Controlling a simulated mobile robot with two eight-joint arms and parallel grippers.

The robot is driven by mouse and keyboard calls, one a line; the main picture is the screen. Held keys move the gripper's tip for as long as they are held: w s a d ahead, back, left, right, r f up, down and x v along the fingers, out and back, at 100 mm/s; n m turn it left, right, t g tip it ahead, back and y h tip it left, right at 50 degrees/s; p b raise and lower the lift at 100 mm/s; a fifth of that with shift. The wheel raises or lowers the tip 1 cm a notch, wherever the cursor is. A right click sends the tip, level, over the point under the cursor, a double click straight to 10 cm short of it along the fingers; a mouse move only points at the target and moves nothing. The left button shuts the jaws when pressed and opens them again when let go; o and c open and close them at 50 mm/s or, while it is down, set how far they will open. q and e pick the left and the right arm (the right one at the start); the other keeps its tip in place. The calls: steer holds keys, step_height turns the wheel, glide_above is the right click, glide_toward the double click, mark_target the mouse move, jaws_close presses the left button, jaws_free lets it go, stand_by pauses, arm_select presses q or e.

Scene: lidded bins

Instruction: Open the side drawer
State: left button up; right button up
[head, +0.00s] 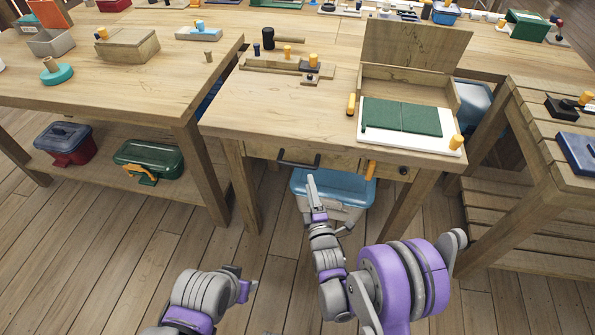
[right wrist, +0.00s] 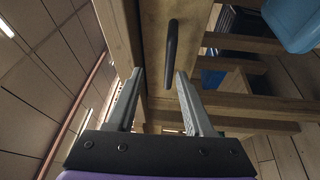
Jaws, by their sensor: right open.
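The centre table has a wooden drawer front (head: 333,161) under its top. It carries a black bar handle (head: 298,162), and the drawer looks closed. My right gripper (head: 311,180) is just in front of and below the handle. In the right wrist view, the right gripper (right wrist: 160,73) is open and empty. The handle (right wrist: 171,45) lies ahead, roughly in line with the gap between the fingers, and they do not appear to hold it. My left gripper (head: 247,283) is low in the head view, far from the drawer, and its jaws are unclear.
A blue-lidded bin (head: 335,188) stands under the drawer. A smaller drawer front with a dark round knob (head: 403,171) is to the right, with an orange handle (head: 370,170) beside it. An open wooden box (head: 410,75) stands on the tabletop. Table legs flank the space below.

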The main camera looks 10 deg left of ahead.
mark_target(297, 163)
steer(key=shift+n+t+y, duration=0.3)
steer(key=shift+n+t, duration=0.1)
steer(key=shift+n, duration=0.4)
steer(key=w+a, duration=0.2)
steer(key=w, duration=0.1)
steer(key=w+a, duration=0.2)
steer(key=w, duration=0.1)
steer(key=w+a+f+b, duration=0.1)
steer(key=w+a, duration=0.1)
steer(key=shift+w, duration=0.4)
jaws_close()
stand_by(0.5)
